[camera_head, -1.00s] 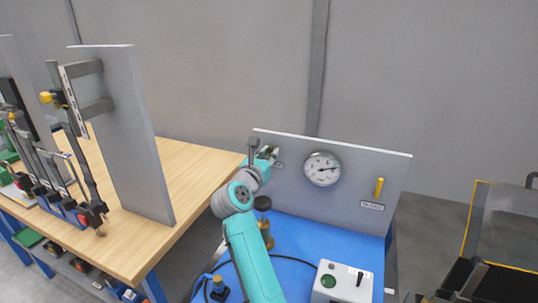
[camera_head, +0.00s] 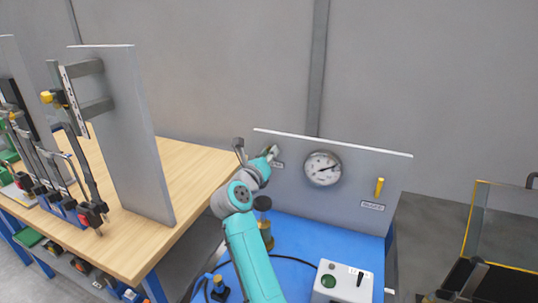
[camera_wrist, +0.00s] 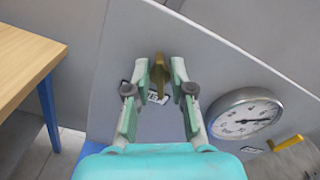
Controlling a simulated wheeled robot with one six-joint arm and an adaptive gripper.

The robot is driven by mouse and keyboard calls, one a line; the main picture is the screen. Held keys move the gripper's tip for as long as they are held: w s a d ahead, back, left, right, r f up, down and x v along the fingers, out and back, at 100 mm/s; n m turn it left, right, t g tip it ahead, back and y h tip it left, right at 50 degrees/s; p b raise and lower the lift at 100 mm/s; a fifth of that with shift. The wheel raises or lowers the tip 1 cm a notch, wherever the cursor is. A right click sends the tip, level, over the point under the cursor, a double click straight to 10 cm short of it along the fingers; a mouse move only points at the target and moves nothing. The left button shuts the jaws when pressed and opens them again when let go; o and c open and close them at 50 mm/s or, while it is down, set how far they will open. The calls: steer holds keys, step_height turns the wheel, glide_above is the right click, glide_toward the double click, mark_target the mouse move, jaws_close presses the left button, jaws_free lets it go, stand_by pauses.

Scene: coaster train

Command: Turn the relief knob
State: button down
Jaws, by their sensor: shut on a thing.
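The relief knob (camera_wrist: 159,78) is a brass-coloured bar knob on the grey upright panel (camera_wrist: 210,65). In the wrist view it stands between the two fingers of my gripper (camera_wrist: 160,78), which is shut on it. A small white label shows partly behind the fingers. In the head view my gripper (camera_head: 272,153) is at the panel's upper left and hides the knob. A round white dial gauge (camera_head: 323,168) is to the right of the knob; it also shows in the wrist view (camera_wrist: 243,117).
A yellow handle (camera_head: 379,187) with a label below it is on the panel's right side. A brass-bodied part with a dark top (camera_head: 262,203) and a control box (camera_head: 342,284) stand on the blue bench top (camera_head: 292,242). A wooden table (camera_head: 185,180) is to the left.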

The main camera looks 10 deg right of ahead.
steer(key=n, duration=1.4)
steer(key=f+n, duration=0.1)
steer(key=n, duration=0.6)
steer(key=shift+a, duration=0.1)
steer(key=shift+n, duration=0.3)
steer(key=c, duration=1.1)
jaws_free()
steer(key=shift+o, duration=0.2)
